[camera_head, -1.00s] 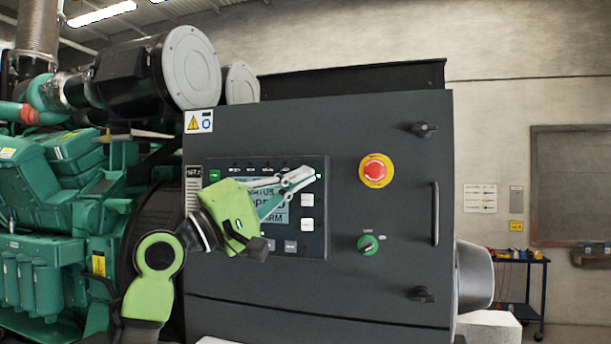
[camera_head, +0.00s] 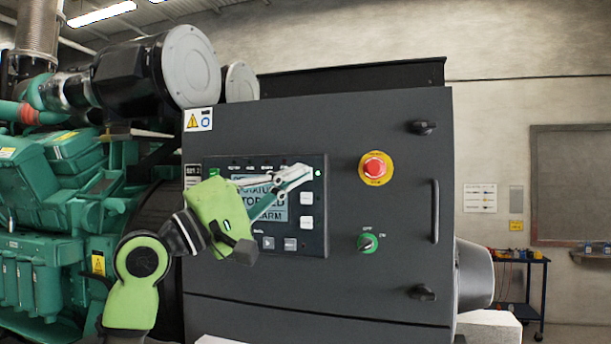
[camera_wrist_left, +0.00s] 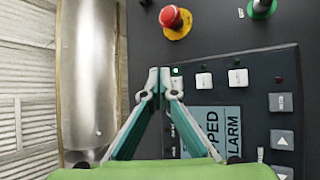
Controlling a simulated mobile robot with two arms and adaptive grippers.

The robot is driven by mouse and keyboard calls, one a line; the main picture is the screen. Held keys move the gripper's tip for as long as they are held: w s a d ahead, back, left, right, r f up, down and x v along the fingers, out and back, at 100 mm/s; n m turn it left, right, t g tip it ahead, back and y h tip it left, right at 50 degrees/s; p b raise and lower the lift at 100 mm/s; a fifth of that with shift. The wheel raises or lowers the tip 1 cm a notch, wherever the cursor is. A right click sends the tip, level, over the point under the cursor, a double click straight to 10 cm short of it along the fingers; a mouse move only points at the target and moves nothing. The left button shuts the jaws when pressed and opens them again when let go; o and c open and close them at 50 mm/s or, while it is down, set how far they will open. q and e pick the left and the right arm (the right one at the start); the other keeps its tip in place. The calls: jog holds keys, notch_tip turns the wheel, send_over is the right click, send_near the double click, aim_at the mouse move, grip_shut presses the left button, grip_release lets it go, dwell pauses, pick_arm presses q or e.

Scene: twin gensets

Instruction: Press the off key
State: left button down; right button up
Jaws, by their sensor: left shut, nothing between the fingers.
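The control panel (camera_head: 312,245) is set in the dark cabinet door, with a grey screen (camera_head: 275,213) whose visible text ends in "ALARM". White keys run down the right of the screen, an upper one (camera_head: 307,198) and a lower one (camera_head: 306,222); they also show in the left wrist view (camera_wrist_left: 204,80). Their labels are too small to read, so I cannot tell which is the off key. My left gripper (camera_head: 302,174) is shut and empty, its tips in front of the panel's upper right corner beside a small green lamp (camera_wrist_left: 175,71). The tips hide what lies behind them; contact is unclear.
A red emergency stop button (camera_head: 376,168) on a yellow ring and a green rotary switch (camera_head: 367,243) stick out right of the panel. A door handle (camera_head: 435,212) stands farther right. The green engine (camera_head: 60,200) is at the left.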

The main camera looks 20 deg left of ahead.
pick_arm(q)
jog(key=shift+s+a, duration=0.1)
jog(key=shift+s, duration=2.35)
